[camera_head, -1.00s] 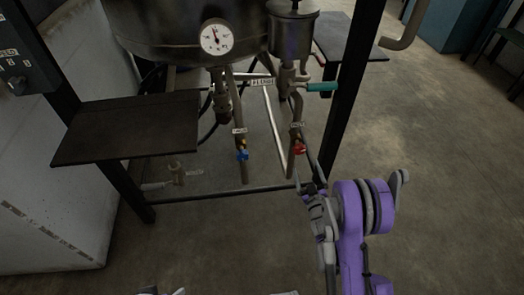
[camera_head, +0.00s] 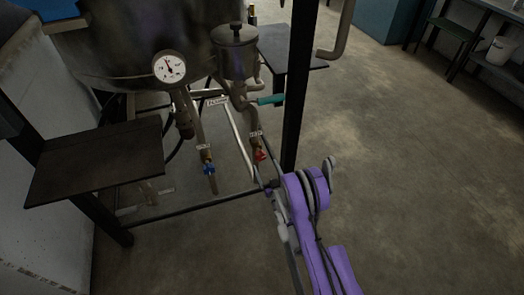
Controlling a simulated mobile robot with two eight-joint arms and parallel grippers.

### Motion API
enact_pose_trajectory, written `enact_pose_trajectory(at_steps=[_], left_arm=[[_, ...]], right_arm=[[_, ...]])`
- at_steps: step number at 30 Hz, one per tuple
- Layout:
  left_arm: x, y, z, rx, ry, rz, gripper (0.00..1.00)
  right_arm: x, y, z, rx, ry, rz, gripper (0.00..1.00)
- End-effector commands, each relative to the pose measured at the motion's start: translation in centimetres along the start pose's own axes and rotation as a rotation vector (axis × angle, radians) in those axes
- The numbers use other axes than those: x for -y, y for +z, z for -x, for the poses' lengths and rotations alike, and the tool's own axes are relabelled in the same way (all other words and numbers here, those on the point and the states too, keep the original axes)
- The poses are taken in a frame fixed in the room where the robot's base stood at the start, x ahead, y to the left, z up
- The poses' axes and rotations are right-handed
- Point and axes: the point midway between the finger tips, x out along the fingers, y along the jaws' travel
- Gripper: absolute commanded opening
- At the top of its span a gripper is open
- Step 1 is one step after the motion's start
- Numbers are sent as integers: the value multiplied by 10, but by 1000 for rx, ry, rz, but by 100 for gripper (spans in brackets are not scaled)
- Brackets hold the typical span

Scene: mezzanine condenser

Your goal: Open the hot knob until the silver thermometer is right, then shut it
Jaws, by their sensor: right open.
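The red knob (camera_head: 260,155) sits on a thin pipe under the small pot, with a small label above it that is too small to read surely. The blue knob (camera_head: 208,169) is on the pipe to its left. A round white-faced dial (camera_head: 169,67) with a silver rim is on the big dark vessel; its needle points up, slightly left. My right gripper (camera_head: 267,184) is open, just below the red knob in the picture; I cannot tell whether it touches the pipe. My left gripper is out of view.
A teal-handled valve (camera_head: 270,100) is above the red knob. A dark shelf (camera_head: 95,163) juts out at the left. A low crossbar (camera_head: 185,211) runs below. The floor at right is clear.

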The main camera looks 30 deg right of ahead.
Motion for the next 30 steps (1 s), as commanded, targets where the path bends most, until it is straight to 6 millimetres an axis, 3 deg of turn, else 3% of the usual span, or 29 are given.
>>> enact_pose_trajectory(at_steps=[2, 9, 15, 23, 30], left_arm=[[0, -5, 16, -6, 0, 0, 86], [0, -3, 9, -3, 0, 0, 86], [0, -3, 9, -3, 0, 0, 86], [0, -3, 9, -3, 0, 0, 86], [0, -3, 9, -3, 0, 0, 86]], right_arm=[[0, -4, -20, -2, -1, 0, 93], [1, 3, -60, 1, -1, 1, 93], [1, 2, -74, 1, -1, 1, 93], [1, 2, -75, 1, -1, 1, 93], [0, 2, -75, 1, -1, 1, 53]])
